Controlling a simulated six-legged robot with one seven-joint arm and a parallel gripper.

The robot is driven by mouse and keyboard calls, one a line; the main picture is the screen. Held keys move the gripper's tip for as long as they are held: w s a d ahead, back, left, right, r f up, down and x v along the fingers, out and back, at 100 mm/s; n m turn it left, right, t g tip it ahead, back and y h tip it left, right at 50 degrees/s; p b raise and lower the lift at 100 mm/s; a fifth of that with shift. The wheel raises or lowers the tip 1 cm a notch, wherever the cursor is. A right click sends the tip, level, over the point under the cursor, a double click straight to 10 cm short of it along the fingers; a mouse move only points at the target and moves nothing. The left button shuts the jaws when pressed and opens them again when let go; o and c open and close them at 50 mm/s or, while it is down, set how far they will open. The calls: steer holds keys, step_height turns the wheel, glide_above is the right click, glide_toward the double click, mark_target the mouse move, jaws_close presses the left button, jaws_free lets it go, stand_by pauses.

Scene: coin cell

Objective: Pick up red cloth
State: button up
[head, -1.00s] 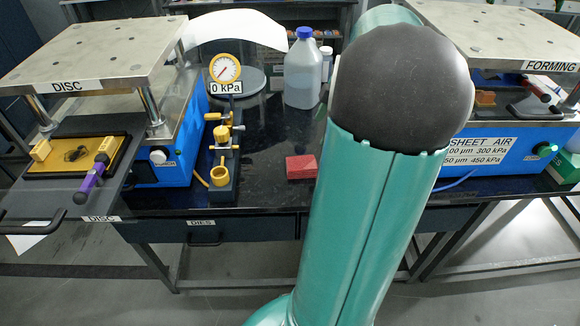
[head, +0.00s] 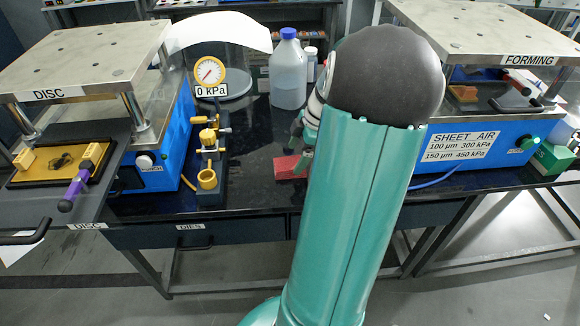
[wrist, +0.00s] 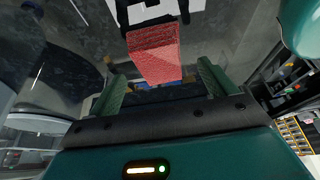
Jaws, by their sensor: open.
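The red cloth (head: 290,167) is a small folded block on the dark bench top, between the brass valve stand and my arm. Part of it is hidden behind my arm in the head view. In the wrist view the red cloth (wrist: 155,52) lies ahead of my gripper, just beyond the gap between the fingers. My gripper (wrist: 166,75) is open, with its two green fingers apart and nothing seen between them. In the head view my gripper is mostly hidden behind my arm.
A brass valve stand (head: 209,160) with a gauge (head: 209,72) stands left of the cloth. A blue-capped bottle (head: 288,75) is behind it. The blue DISC press (head: 150,150) stands left, the SHEET AIR press (head: 470,145) right. The bench's front edge is close to the cloth.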

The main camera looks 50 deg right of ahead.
mark_target(291, 163)
steer(key=x, duration=0.3)
steer(key=shift+w+f, duration=0.2)
steer(key=shift+f, duration=0.05)
steer(key=shift+c, duration=0.4)
steer(key=c, duration=1)
steer(key=shift+o, duration=0.2)
steer(key=shift+r, duration=0.1)
step_height(291, 163, up, 10)
steer(key=shift+o, duration=0.3)
